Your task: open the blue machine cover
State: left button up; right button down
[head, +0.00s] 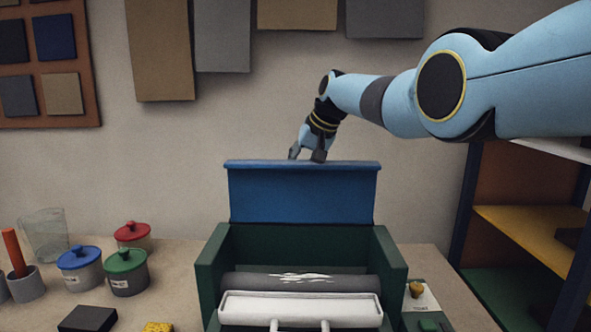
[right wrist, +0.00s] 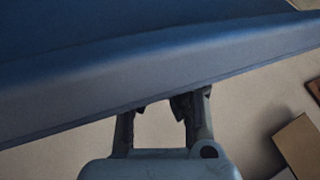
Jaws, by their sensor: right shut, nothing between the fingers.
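The blue machine cover (head: 302,193) stands raised, about upright, at the back of the dark green machine (head: 388,262). The roller (head: 240,282) and white tray (head: 300,305) below it are exposed. My right gripper (head: 308,154) points down at the cover's top edge, shut and empty. In the right wrist view the blue cover (right wrist: 150,75) crosses the upper part, and the tips of my right gripper (right wrist: 160,103) meet its edge and are partly hidden. I cannot tell whether they touch it. My left gripper is out of view.
Lidded pots stand on the table at left: blue (head: 80,268), green (head: 126,272) and red (head: 133,235). A glass (head: 44,235) is behind them. A shelf (head: 520,230) stands at right. Fabric samples hang on the wall (head: 222,40). The air above the machine's front is clear.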

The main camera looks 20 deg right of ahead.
jog(key=c, duration=2.1)
grip_release()
jog(key=shift+s+d+f, duration=0.3)
jog(key=shift+d+f, duration=0.15)
jog(key=shift+f, duration=0.1)
jog(key=o, duration=0.7)
jog(key=shift+d, duration=0.3)
jog(key=o, duration=0.4)
jog(key=shift+r, duration=0.1)
jog(key=shift+c, duration=0.2)
jog(key=shift+w+r, duration=0.1)
jog(key=shift+a+r, duration=0.15)
jog(key=v, duration=1.1)
jog(key=shift+s+d+r, duration=0.2)
jog(key=shift+d+r, duration=0.05)
jog(key=shift+r, duration=0.05)
